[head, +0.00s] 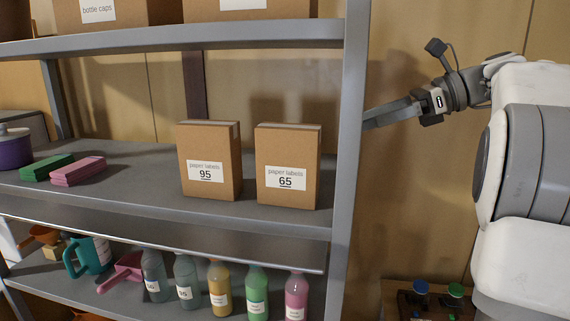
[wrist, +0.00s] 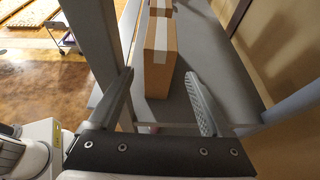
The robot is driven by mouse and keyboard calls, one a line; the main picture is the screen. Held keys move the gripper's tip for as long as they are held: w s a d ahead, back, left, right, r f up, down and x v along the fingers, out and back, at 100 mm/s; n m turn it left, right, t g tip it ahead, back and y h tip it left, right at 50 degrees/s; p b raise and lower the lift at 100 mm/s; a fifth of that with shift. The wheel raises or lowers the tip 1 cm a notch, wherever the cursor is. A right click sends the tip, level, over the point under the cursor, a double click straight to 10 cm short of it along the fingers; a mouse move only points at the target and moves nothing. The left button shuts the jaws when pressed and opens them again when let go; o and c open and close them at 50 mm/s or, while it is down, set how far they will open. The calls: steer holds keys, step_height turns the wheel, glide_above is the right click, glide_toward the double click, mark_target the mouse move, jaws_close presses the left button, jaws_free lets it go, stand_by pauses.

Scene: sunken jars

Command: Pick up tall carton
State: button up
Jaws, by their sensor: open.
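Two tall brown cartons stand upright side by side on the middle shelf: the left carton, labelled "paper labels 95" (head: 208,150), and the right carton, labelled "paper labels 65" (head: 287,155). In the wrist view the nearer carton (wrist: 158,70) appears ahead between the fingers, with the other carton (wrist: 161,8) beyond it. My gripper (head: 368,122) is at the shelf's right end, beside the upright post, which hides its tips in the head view. In the wrist view my gripper (wrist: 160,75) is open and empty, with its fingers short of the nearer carton.
A grey shelf post (head: 348,160) stands between my gripper and the cartons in the head view; in the wrist view the post (wrist: 93,40) passes close by the left finger. Green and pink blocks (head: 78,171) lie at left. Several bottles (head: 219,288) stand below.

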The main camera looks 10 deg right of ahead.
mark_target(296, 142)
steer(key=x, duration=1.4)
steer(key=shift+w+a+f+b, duration=0.2)
steer(key=shift+a+b, duration=0.05)
steer(key=shift+b, duration=0.15)
steer(key=c, duration=1.2)
jaws_close()
steer(key=shift+r, duration=0.15)
